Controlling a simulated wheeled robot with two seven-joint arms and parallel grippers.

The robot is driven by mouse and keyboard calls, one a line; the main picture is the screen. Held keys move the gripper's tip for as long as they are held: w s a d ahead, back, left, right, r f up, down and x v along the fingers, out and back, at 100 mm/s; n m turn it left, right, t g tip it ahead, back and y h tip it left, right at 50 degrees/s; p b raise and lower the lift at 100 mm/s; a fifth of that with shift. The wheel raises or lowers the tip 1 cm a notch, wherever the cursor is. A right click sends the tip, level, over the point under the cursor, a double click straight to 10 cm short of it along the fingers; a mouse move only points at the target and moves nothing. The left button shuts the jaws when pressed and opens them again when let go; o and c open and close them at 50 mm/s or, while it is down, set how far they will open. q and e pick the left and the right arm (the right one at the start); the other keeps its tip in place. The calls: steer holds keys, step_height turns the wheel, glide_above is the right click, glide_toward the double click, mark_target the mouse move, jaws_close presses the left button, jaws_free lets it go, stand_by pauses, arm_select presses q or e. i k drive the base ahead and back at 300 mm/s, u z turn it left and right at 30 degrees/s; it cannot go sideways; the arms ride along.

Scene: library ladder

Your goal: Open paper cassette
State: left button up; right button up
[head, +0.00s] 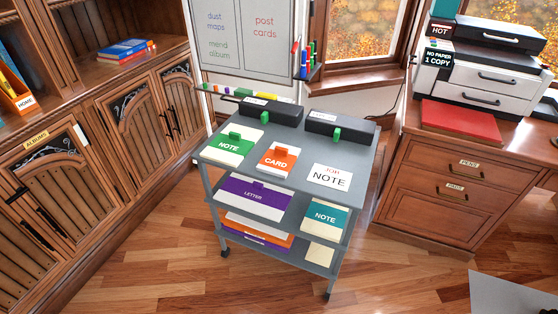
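A black and white printer (497,62) stands on the wooden desk at the upper right. Its front has two white drawer panels with dark handles, an upper panel (510,84) and a lower panel (463,96), which look like paper cassettes; both appear shut. A label beside it reads "NO PAPER 1 COPY" (438,60), and another reads "HOT" (440,30). Neither of my grippers is in view.
A grey cart (262,168) with paper packs labelled NOTE (231,146), CARD (277,161) and LETTER (252,197) stands in the middle. A red book or folder (461,121) lies on the desk (430,143) before the printer. Wooden floor is open in front.

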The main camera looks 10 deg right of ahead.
mark_target(514, 106)
steer(key=z, duration=2)
steer(key=i, duration=0.85)
steer(key=z, duration=0.35)
steer(key=i, duration=1.1)
steer(key=u, duration=0.55)
